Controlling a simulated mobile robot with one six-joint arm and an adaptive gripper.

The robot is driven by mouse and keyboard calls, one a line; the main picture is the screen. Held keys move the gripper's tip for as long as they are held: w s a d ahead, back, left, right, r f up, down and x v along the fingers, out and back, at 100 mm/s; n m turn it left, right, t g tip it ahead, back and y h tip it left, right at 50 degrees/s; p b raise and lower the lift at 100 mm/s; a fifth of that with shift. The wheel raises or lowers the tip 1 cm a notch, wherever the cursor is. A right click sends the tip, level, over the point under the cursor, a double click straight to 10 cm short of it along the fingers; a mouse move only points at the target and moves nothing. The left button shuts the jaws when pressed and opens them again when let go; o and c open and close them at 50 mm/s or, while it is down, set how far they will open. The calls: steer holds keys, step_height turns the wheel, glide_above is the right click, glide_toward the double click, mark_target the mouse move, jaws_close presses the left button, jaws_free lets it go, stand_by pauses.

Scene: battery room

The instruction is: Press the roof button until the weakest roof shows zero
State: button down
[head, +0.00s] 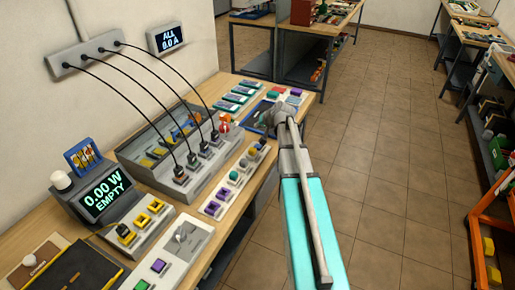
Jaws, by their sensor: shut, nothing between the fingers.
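I cannot tell which control is the roof button. A small white panel (167,255) at the front carries a purple square button (159,266), a green square button (142,285) and a grey lever. A dark display (106,194) reads "0.00 W EMPTY". A small wall display (168,38) reads "ALL 0.0 A". No readout that I can tie to a roof is legible. My gripper (266,122) is at the end of my arm, over the right part of the bench near a blue tray (256,113). Its fingers are small and partly hidden; it is shut and empty.
A grey rack (190,185) with several black plugs stands mid-bench, with cables hanging from a wall strip (85,55). A strip with purple blocks and round knobs (233,182) lies along the bench edge. Green-topped blocks (240,91) lie behind. Tiled floor (385,150) is clear at right.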

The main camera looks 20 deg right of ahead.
mark_target(256, 144)
steer(key=shift+f+b, duration=3.85)
steer(key=shift+f, duration=0.2)
steer(key=shift+f+b, duration=0.8)
steer(key=shift+r, duration=0.1)
steer(key=shift+r+p, duration=0.75)
steer(key=shift+p, duration=0.1)
steer(key=shift+r, duration=0.1)
steer(key=shift+r+p, duration=2.4)
steer(key=shift+p, duration=0.1)
